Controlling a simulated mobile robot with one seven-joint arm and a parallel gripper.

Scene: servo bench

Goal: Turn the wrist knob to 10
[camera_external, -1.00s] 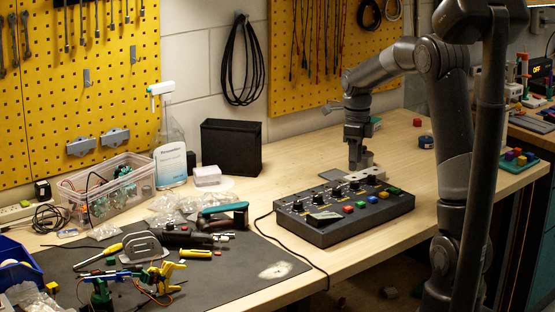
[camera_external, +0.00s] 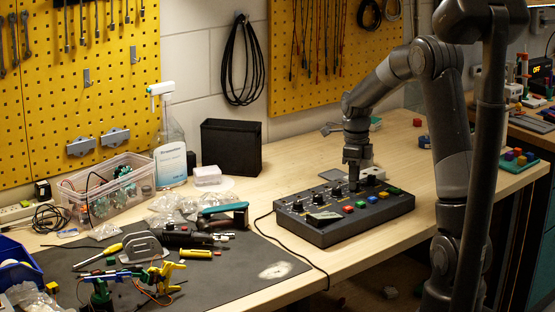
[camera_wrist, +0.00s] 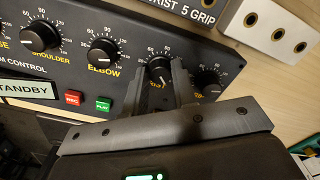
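The wrist knob (camera_wrist: 159,69) is a black dial with white markings on the dark control box (camera_external: 335,235). In the wrist view it shows between the two fingers of my gripper (camera_wrist: 160,75), and its label is partly hidden. The gripper is open, with a gap between the fingers. I cannot tell whether either finger touches the knob. In the external view my gripper (camera_external: 353,187) points straight down at the back row of knobs on the box. The pointer's exact reading is too small to tell.
The elbow knob (camera_wrist: 103,51) and shoulder knob (camera_wrist: 40,36) are left of the fingers; another knob (camera_wrist: 207,81) is close right. Red (camera_wrist: 73,98) and green (camera_wrist: 104,104) buttons sit in front. A pale block with holes (camera_wrist: 271,27) stands behind the box.

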